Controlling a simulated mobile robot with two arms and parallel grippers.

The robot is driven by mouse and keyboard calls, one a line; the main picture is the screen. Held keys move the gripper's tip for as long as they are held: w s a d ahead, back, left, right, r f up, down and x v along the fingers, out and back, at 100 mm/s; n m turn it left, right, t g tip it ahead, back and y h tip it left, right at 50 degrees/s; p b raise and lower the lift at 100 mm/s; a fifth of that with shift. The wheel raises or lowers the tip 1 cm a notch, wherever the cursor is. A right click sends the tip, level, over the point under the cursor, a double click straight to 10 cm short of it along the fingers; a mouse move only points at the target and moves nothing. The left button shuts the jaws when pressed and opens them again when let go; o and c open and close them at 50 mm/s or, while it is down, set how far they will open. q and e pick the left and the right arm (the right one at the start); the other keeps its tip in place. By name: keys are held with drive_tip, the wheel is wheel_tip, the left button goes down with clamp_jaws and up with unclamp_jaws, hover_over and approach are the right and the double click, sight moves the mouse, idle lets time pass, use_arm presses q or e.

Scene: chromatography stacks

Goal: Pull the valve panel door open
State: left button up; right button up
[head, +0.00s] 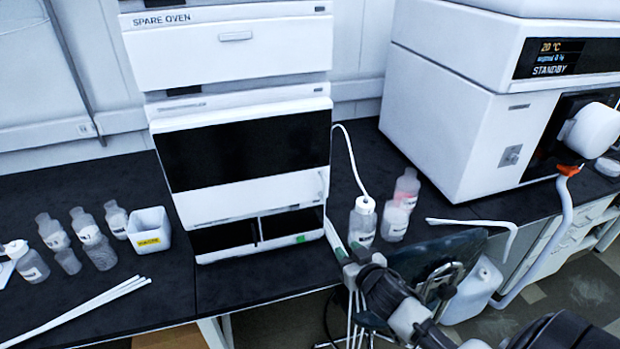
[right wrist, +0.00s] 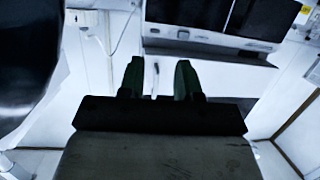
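The instrument stack (head: 240,97) stands on the black bench. Below its wide dark window is a white front panel (head: 245,203) with a small upright handle (head: 321,186) near its right edge; I take this for the valve panel door, and it looks shut. My right gripper (head: 358,254) is in front of the bench edge, below and right of this panel, apart from it. In the right wrist view my right gripper (right wrist: 158,80) shows two dark green fingers spread apart with nothing held. A small thin upright bar shows between them in the background. My left gripper is out of view.
A bottle with a white tube (head: 362,222) and other bottles (head: 397,218) stand right of the stack. A large white instrument (head: 450,110) is further right. At left are several bottles (head: 95,245) and a white bin (head: 148,228). The bench before the stack is clear.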

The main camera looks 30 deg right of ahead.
sight(325, 190)
wheel_tip(325, 190, up, 10)
drive_tip(key=w+t+y, duration=0.1)
drive_tip(key=w+t, duration=0.2)
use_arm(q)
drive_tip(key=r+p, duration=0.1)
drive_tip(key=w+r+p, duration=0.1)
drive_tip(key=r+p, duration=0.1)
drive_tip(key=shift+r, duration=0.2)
use_arm(e)
drive_tip(key=shift+n, duration=0.4)
drive_tip(key=w, duration=0.7)
drive_tip(key=w+d, duration=0.1)
drive_tip(key=w, duration=0.2)
drive_tip(key=shift+w, duration=0.25)
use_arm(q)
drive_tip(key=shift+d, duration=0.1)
use_arm(e)
drive_tip(key=shift+c, duration=0.4)
clamp_jaws()
